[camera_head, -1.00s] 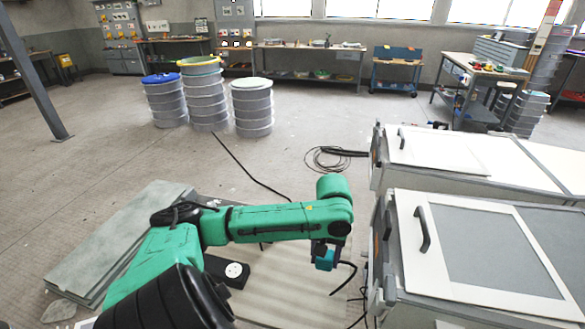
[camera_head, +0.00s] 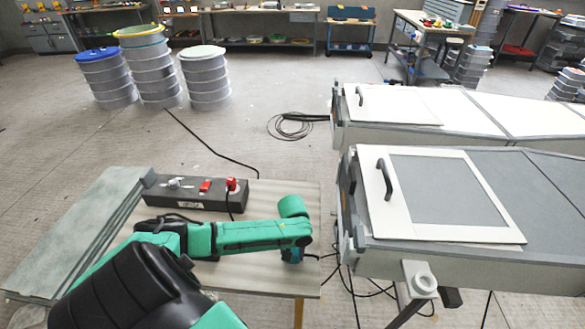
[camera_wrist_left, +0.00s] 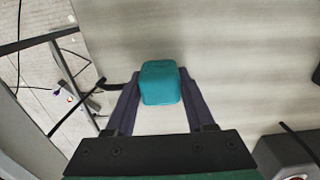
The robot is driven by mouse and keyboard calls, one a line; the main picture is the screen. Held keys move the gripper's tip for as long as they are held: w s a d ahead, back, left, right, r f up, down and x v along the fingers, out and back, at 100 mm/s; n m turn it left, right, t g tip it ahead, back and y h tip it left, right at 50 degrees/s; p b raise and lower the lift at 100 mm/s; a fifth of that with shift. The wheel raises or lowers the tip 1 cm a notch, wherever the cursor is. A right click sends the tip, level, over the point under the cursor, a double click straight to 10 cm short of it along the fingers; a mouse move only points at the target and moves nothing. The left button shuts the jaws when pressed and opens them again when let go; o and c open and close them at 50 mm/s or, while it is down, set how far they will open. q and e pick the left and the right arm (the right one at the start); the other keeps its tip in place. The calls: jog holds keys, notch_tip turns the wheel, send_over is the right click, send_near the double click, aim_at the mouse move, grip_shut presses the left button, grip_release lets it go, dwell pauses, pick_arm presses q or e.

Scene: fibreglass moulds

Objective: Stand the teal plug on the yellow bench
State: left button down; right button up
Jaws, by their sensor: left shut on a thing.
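The teal plug (camera_wrist_left: 160,83) is a rounded block held between the two dark fingers of my left gripper (camera_wrist_left: 158,100) in the left wrist view. A black cord or pin sticks out from its left side. In the head view my left gripper (camera_head: 297,253) hangs over the right part of the pale bench (camera_head: 262,278), whose leg is yellow-orange. Only a small part of the teal plug (camera_head: 292,256) shows there. I cannot tell whether the plug touches the bench top. My right gripper is out of view.
A black socket box (camera_head: 196,203) with a red plug (camera_head: 231,185) stands at the bench's back left, behind my arm. Grey-green slabs (camera_head: 75,225) lie at the left. A white-lidded grey mould (camera_head: 440,190) stands close on the right. Black cables (camera_head: 375,290) hang between it and the bench.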

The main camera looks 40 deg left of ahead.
pick_arm(q)
jog(key=shift+c, duration=1.3)
grip_release()
jog(key=shift+f, duration=0.1)
notch_tip(320, 180, up, 12)
jog(key=p, duration=0.1)
